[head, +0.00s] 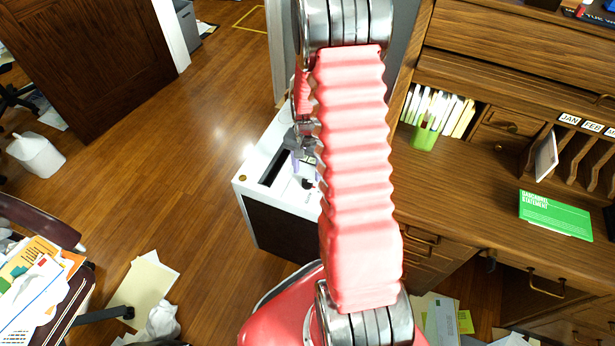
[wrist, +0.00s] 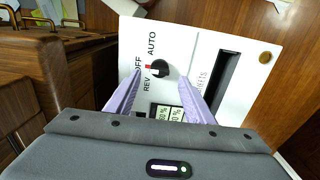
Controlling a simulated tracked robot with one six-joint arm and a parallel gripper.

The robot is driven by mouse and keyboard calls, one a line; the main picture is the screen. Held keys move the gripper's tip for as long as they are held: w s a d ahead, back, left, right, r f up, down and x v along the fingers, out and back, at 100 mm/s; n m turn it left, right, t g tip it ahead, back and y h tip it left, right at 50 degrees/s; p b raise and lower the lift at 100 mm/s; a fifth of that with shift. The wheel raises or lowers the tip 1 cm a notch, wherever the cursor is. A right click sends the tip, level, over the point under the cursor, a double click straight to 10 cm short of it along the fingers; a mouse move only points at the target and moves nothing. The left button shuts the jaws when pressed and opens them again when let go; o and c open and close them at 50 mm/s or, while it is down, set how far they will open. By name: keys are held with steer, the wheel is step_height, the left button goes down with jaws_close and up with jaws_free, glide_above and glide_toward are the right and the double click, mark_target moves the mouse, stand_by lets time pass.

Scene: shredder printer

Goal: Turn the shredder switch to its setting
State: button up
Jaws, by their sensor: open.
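The shredder (head: 262,180) is a white-topped, dark-sided box on the floor beside the desk, partly hidden behind my arm in the head view. In the wrist view its white top (wrist: 215,50) fills the middle, with a dark paper slot (wrist: 226,75). The black round switch (wrist: 160,70) has a red mark on its left side, which points near the REV and OFF labels; AUTO is printed above. My gripper (wrist: 160,85) has two lilac fingers, open, one on each side just below the switch. I cannot tell how far above the panel they are.
A wooden desk (head: 460,190) stands right of the shredder, with a green card (head: 555,214) on it. The wooden floor between is clear.

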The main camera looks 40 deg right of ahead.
mark_target(307, 180)
steer(key=shift+f, duration=2.1)
steer(key=c, duration=1)
steer(key=shift+c, duration=0.2)
steer(key=shift+m, duration=0.4)
steer(key=m, duration=1.1)
